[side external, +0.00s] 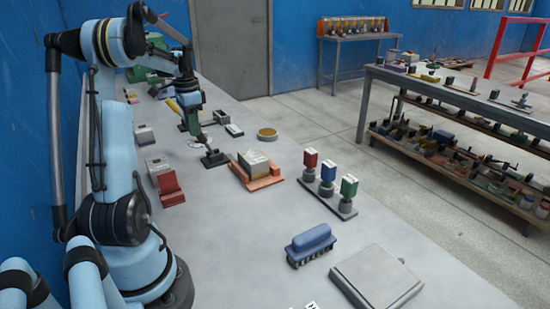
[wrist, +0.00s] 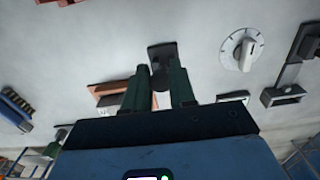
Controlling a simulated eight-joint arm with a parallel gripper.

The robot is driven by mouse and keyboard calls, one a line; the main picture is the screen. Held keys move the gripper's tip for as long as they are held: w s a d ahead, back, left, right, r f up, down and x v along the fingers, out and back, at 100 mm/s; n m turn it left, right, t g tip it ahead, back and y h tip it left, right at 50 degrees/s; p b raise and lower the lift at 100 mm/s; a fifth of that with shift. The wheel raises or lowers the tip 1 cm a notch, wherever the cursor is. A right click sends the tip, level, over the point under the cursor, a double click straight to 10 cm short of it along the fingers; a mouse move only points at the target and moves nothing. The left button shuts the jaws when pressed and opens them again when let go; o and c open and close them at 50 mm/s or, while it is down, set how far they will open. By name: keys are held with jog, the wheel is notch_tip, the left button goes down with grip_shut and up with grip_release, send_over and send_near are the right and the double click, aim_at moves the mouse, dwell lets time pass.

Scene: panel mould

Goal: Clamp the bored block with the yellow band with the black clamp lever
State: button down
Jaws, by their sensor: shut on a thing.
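My gripper (side external: 190,128) has dark green fingers, pointing down over the table. In the wrist view its fingers (wrist: 158,88) are on either side of a dark lever with a round knob (wrist: 160,80), and it is shut on this black clamp lever. In the side view the black clamp lever (side external: 213,157) rises from a dark base, tilted up toward the fingers. A pale grey block (side external: 257,164) sits in an orange fixture (side external: 268,182) just right of the lever. A yellow band cannot be made out on it. In the wrist view the orange fixture (wrist: 106,88) is partly hidden behind the left finger.
A round tan disc (side external: 267,134) lies behind the fixture. A rack of red, blue and green stamps (side external: 328,182) stands to its right. A white dial (wrist: 240,50) lies right of my gripper in the wrist view.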

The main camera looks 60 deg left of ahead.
jog(key=shift+w+r, duration=0.1)
jog(key=shift+w, duration=0.1)
jog(key=shift+w+r, duration=0.3)
jog(key=shift+w, duration=0.5)
jog(key=shift+w+r, duration=0.2)
jog(key=shift+w, duration=0.6)
jog(key=shift+w+r, duration=0.1)
jog(key=shift+w, duration=0.65)
